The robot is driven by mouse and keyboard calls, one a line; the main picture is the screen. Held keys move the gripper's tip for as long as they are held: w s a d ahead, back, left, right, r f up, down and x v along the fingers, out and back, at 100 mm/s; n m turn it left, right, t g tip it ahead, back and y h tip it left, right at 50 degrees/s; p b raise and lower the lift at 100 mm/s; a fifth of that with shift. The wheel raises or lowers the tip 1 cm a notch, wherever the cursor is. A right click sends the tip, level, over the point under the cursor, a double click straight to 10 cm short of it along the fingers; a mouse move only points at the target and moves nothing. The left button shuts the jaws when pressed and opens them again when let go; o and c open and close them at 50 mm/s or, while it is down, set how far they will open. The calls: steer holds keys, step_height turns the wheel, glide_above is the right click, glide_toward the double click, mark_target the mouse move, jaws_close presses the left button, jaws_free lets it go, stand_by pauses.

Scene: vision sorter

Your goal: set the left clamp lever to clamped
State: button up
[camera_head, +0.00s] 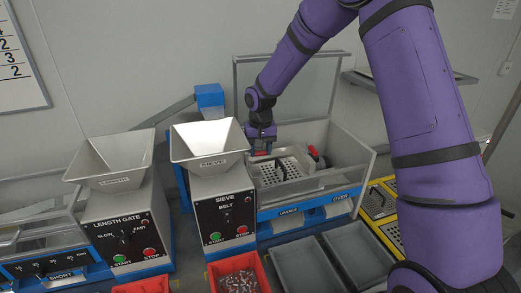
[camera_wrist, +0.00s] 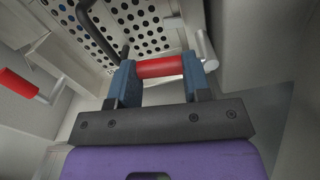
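The left clamp lever has a red grip (camera_head: 263,153) at the left side of the sieve deck. In the wrist view, its red grip (camera_wrist: 160,67) lies crosswise between my gripper's two blue fingers (camera_wrist: 160,82), with its grey arm beyond the right finger. My gripper (camera_head: 262,138) reaches down at this lever; its fingers stand apart, one near each end of the visible red part. Whether they press on it cannot be told. A second red lever (camera_head: 314,153) stands on the right side of the deck, apart from my gripper; a red lever grip (camera_wrist: 18,85) also shows at the wrist view's left.
The perforated sieve plate (camera_head: 281,171) lies in a clear-walled housing (camera_head: 347,150). The sieve hopper (camera_head: 208,142) stands close on the left. Grey bins (camera_head: 355,240) and a red bin (camera_head: 262,272) are in front. A raised clear lid (camera_head: 310,85) stands behind.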

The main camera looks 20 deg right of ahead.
steer(key=shift+w+n, duration=0.45)
steer(key=shift+n, duration=0.65)
steer(key=o, duration=0.6)
steer(key=shift+o, duration=0.2)
steer(key=shift+r, duration=0.1)
step_height(320, 180, up, 11)
